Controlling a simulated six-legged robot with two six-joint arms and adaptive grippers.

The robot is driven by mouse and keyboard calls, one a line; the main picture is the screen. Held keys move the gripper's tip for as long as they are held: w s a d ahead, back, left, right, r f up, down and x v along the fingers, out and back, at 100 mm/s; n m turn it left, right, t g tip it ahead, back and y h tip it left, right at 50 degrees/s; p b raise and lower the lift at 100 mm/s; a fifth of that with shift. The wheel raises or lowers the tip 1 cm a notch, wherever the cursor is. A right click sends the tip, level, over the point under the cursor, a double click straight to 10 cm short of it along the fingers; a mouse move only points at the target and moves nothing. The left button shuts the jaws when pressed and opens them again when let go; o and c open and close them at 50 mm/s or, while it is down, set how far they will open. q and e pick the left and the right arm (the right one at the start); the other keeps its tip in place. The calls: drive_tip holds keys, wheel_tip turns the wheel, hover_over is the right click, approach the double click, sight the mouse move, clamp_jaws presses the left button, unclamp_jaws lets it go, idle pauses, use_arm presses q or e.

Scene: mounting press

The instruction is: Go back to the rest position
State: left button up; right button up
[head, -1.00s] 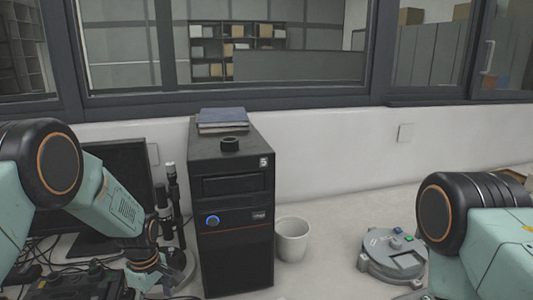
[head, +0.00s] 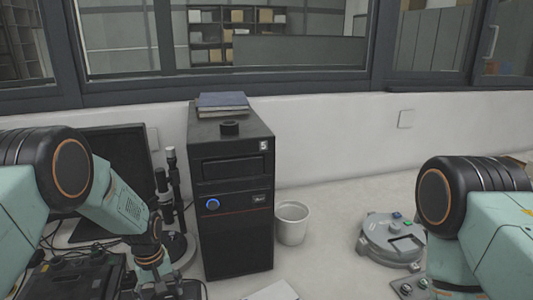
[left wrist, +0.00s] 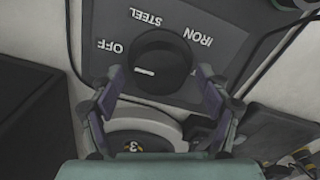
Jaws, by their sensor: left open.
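My left gripper (left wrist: 160,76) is open in the left wrist view, its two fingers apart on either side of a black round knob (left wrist: 160,62) with a white mark. The knob sits on a dark panel (left wrist: 205,62) lettered OFF, STEEL and IRON. I cannot tell whether the fingers surround the knob or hover above it; nothing is seen gripped. In the head view my left arm reaches down at the lower left, and the left gripper is at the bottom edge, partly cut off. My right arm shows at the right; its gripper is out of the picture.
A black computer tower (head: 232,235) stands mid-bench with books (head: 222,102) and a black ring (head: 230,128) on top. Beside it are a white cup (head: 292,224), a microscope (head: 170,205) and a monitor (head: 118,150). A round grey device (head: 388,242) sits near my right arm.

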use_arm(q)
drive_tip(key=m, duration=0.7)
drive_tip(key=m+p, duration=0.1)
drive_tip(key=m, duration=0.5)
drive_tip(key=shift+d, duration=0.1)
idle(0.4)
